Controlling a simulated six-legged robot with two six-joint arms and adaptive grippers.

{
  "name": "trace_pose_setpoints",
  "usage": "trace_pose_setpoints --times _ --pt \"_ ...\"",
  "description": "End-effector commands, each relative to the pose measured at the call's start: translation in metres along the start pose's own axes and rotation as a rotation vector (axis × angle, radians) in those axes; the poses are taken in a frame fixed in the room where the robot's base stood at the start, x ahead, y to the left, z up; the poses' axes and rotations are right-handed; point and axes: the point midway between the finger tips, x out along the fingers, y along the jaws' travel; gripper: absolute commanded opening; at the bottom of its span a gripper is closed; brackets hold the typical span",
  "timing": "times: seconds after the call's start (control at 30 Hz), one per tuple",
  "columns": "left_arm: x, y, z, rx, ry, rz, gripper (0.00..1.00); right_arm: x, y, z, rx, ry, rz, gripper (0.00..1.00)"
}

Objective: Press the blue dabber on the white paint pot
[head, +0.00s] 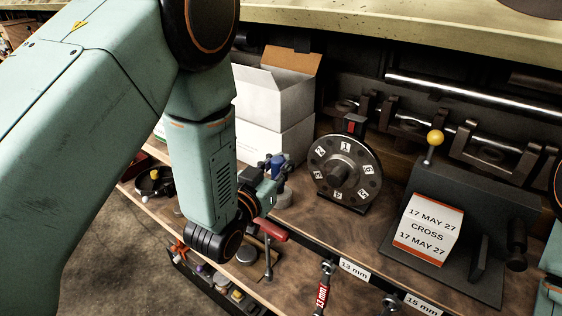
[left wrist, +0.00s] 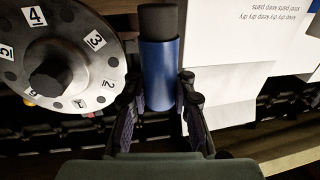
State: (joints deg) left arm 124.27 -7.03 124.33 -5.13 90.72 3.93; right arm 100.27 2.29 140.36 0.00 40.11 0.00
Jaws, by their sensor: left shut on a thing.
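The blue dabber (left wrist: 160,75) is a blue cylinder with a dark grey end, seen large in the left wrist view. My left gripper (left wrist: 158,92) is shut on it, with one finger on each side. In the head view the blue dabber (head: 278,164) shows just beyond the left gripper (head: 268,186), above the bench near the boxes and the dial. My right gripper is not in view.
A numbered dark dial (head: 345,172) stands right of the left gripper. White cartons (head: 270,105) stand behind it. A dark block with a date card (head: 428,228) and yellow-knobbed lever (head: 434,138) is at the right.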

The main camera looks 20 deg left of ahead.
Motion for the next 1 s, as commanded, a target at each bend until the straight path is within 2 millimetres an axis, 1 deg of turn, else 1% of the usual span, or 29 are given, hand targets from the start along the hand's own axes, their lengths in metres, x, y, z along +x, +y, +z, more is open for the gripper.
trace_pose_setpoints --times 1.0 --pt "0.0018 -0.0005 0.0081 0.000 0.001 0.000 0.00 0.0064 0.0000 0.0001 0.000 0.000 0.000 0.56"
